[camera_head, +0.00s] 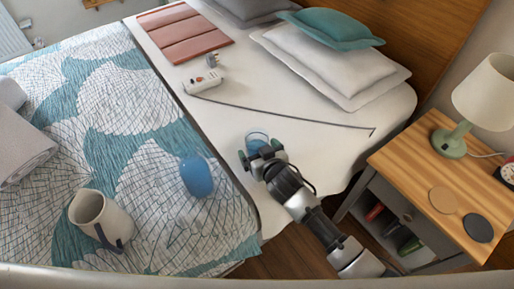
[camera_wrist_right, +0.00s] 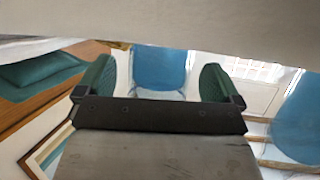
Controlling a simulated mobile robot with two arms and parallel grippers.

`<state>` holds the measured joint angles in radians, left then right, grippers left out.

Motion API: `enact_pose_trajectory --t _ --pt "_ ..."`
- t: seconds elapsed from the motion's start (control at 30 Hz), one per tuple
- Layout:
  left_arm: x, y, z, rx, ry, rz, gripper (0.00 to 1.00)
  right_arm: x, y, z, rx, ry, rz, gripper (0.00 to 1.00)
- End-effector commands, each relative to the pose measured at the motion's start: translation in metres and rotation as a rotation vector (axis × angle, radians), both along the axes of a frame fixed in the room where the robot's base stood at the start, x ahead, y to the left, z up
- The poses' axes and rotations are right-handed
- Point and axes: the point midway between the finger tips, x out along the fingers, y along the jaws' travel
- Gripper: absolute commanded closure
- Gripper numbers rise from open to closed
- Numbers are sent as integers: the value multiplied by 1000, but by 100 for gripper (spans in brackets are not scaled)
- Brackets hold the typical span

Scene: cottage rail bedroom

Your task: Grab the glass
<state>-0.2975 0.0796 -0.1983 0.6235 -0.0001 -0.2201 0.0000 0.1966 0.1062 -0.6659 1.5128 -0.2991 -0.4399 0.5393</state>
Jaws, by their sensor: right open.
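A clear blue glass (camera_head: 257,138) is on the white sheet in the middle of the bed. My right gripper (camera_head: 261,155) is at the glass, reaching in from the lower right and hiding its near side. In the right wrist view, the blue glass (camera_wrist_right: 160,70) shows between the two green-padded fingers of my right gripper (camera_wrist_right: 160,85). The jaws are open, with the glass between or just beyond the fingertips; I cannot tell which. My left gripper is not in view.
A blue rounded object (camera_head: 197,175) and a white jug (camera_head: 100,219) are on the patterned cover to the left. A power strip (camera_head: 205,81) with a dark cable lies behind. A wooden nightstand (camera_head: 398,161) with a lamp (camera_head: 486,93) stands at right.

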Motion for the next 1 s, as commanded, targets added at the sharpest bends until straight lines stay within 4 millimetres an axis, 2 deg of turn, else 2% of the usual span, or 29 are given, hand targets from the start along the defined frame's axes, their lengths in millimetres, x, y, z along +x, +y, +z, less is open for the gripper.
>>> enact_pose_trajectory --t 0.07,0.47,0.77,1.0 --pt "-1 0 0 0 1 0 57 0 0 0 0 0 0 4" --pt "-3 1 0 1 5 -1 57 -1 0 0 -1 0 0 65" --pt "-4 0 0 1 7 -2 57 0 0 2 0 -2 0 66" --pt "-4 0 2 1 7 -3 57 0 0 10 0 -5 1 66"
